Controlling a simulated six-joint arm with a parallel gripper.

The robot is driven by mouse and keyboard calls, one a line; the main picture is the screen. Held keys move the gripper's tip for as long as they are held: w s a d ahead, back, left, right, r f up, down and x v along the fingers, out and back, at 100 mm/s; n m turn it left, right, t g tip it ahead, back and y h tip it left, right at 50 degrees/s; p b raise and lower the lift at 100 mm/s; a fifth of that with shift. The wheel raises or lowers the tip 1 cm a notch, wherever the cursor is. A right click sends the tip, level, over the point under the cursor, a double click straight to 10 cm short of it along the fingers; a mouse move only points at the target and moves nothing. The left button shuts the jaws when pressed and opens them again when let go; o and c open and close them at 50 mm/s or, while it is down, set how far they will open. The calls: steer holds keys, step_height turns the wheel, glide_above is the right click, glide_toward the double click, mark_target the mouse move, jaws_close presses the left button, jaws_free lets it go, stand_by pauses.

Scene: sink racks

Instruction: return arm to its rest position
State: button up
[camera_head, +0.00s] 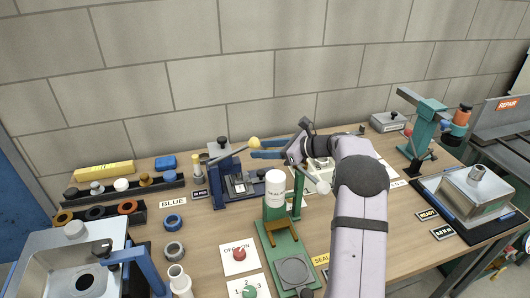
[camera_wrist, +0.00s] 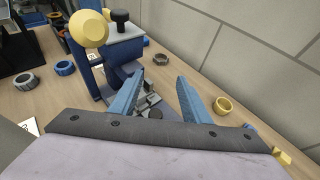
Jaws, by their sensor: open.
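My gripper (camera_head: 268,148) is in the head view near the middle of the bench, with its two blue fingers pointing left. It is open and empty above the bench, by the blue press (camera_head: 222,165) with a yellow ball on its lever. In the wrist view the blue fingers (camera_wrist: 160,95) are spread apart. Small metal parts on the press base (camera_wrist: 152,105) show below and between them. My arm reaches in from the lower right of the head view and hides part of the bench behind it.
A green stand with a white cylinder (camera_head: 276,186) is in front of my gripper. A teal press (camera_head: 428,125) and a metal box on a dark tray (camera_head: 476,190) stand right. A basin (camera_head: 65,262) is at lower left. Blue and grey rings (camera_head: 172,222) lie left. A block wall (camera_head: 270,60) closes the back.

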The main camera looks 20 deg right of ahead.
steer(key=s+a+r+n+y+p, duration=0.15)
steer(key=r+n, duration=0.25)
steer(key=r, duration=0.4)
steer(key=s+a+r+n, duration=0.1)
steer(key=s+r+n, duration=0.2)
steer(key=r, duration=0.4)
steer(key=s+a+f+n+g+h+p, duration=0.1)
steer(key=s+a+f+n+g+h, duration=0.25)
steer(key=s+f, duration=0.35)
steer(key=s+a+f+n+g+h+p, duration=0.2)
steer(key=s+a+f+n+g, duration=0.25)
steer(key=s, duration=0.55)
steer(key=s+d+f+n+h, duration=0.1)
steer(key=s+f+n, duration=0.3)
steer(key=s, duration=0.6)
steer(key=s+d+f+n+g+h+p, duration=0.1)
steer(key=s+f+n+h, duration=0.3)
steer(key=s+n, duration=0.4)
steer(key=shift+s+d+g+h, duration=0.3)
steer(key=shift+s+d, duration=0.35)
steer(key=shift+s, duration=0.3)
